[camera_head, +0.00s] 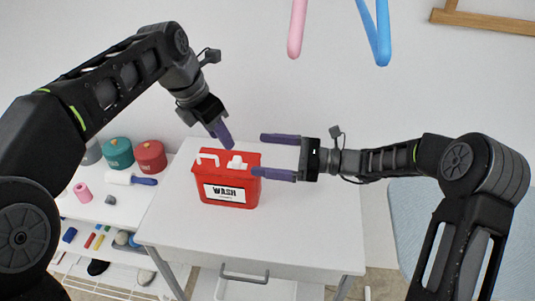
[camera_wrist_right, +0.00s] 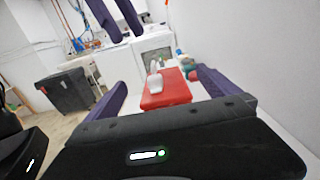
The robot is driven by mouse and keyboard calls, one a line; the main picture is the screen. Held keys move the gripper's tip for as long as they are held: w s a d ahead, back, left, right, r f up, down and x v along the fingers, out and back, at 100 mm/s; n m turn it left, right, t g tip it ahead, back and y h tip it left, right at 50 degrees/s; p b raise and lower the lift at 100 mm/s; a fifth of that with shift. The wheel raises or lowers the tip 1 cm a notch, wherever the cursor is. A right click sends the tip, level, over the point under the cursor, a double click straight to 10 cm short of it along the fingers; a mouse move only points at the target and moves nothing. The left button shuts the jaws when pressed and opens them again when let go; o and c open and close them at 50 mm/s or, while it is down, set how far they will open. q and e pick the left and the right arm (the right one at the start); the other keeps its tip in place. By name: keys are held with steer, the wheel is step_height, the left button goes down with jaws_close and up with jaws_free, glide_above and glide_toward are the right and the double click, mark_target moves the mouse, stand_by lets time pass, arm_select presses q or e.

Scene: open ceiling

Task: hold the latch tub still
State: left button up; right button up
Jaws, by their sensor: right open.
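The latch tub appears to be the red box with a white "WASH" label (camera_head: 226,194). It stands upright on the white table, with white fittings on its top. My right gripper (camera_head: 261,155) is open at the tub's right side, its lower finger near the tub's upper right edge; contact is unclear. In the right wrist view the tub (camera_wrist_right: 165,98) shows ahead between the spread purple fingers. My left gripper (camera_head: 224,136) hangs above the tub, apart from it. In the right wrist view its two fingers (camera_wrist_right: 116,20) show a gap with nothing between them.
The white table (camera_head: 315,235) is clear to the right and front of the tub. A lower shelf at left holds a teal canister (camera_head: 118,153), a red canister (camera_head: 150,156), a roller (camera_head: 130,179) and small items. Pink (camera_head: 297,28) and blue (camera_head: 382,40) tubes hang above.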

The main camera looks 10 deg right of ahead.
mark_target(240, 173)
steer(key=shift+f, duration=0.1)
step_height(240, 173, down, 8)
steer(key=shift+f, duration=0.15)
steer(key=x, duration=0.7)
steer(key=shift+a+r, duration=0.2)
steer(key=shift+a, duration=0.1)
steer(key=shift+c, duration=0.2)
